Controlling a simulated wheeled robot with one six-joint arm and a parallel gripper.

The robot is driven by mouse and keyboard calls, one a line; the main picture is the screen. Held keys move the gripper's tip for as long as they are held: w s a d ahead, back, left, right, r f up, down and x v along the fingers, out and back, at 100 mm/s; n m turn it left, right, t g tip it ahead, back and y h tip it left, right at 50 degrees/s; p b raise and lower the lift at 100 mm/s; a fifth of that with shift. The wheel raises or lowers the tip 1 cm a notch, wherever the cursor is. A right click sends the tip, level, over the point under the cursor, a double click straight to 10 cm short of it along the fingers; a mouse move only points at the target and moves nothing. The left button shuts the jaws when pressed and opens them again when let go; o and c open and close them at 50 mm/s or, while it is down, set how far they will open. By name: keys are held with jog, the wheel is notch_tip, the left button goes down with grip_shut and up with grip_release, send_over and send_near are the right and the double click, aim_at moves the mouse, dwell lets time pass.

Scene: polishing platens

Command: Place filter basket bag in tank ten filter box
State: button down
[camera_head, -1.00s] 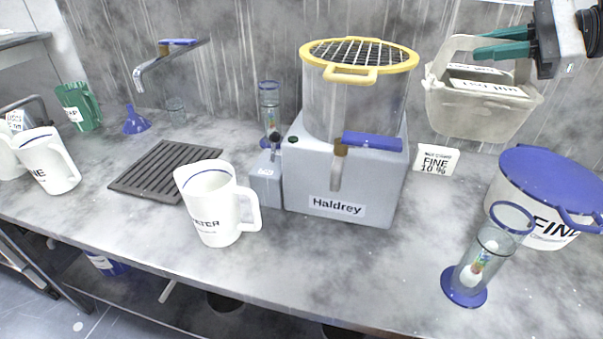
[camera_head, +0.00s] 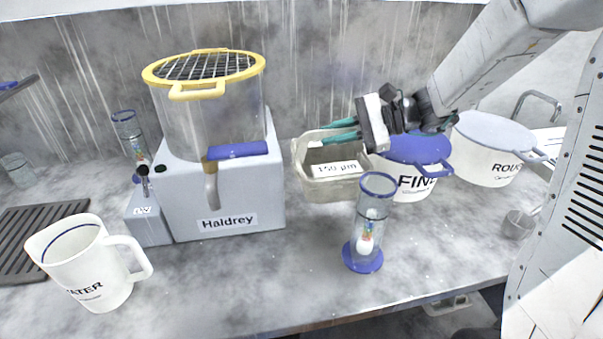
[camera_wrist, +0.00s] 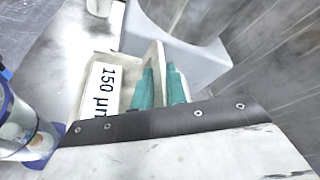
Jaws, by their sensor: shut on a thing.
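A beige-grey filter basket bag (camera_head: 318,190) with a white "150 µm" label is just right of the grey Haldrey unit, in front of the back wall. My gripper (camera_head: 335,137) has its teal fingers shut on the basket's upright rim or handle, reaching in from the right. In the wrist view the fingers (camera_wrist: 163,88) pinch that raised handle beside the basket (camera_wrist: 88,70). I cannot tell whether the basket touches the bench. Nothing in view is clearly marked as the tank ten filter box; the Haldrey unit (camera_head: 262,208) is a grey box carrying a clear tank with a yellow-rimmed grid.
A hydrometer cylinder (camera_head: 371,225) stands close in front of the basket. A blue-lidded FINE pot (camera_head: 412,183) and a white ROUGH pot (camera_head: 490,165) are to the right. A WATER jug (camera_head: 92,265) is front left.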

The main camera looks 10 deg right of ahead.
aim_at(332, 168)
notch_tip(332, 168, down, 9)
jog(key=shift+r, duration=0.1)
dwell(0.3)
jog(key=shift+f, duration=0.2)
jog(key=c, duration=1.4)
grip_release()
jog(key=shift+r, duration=0.15)
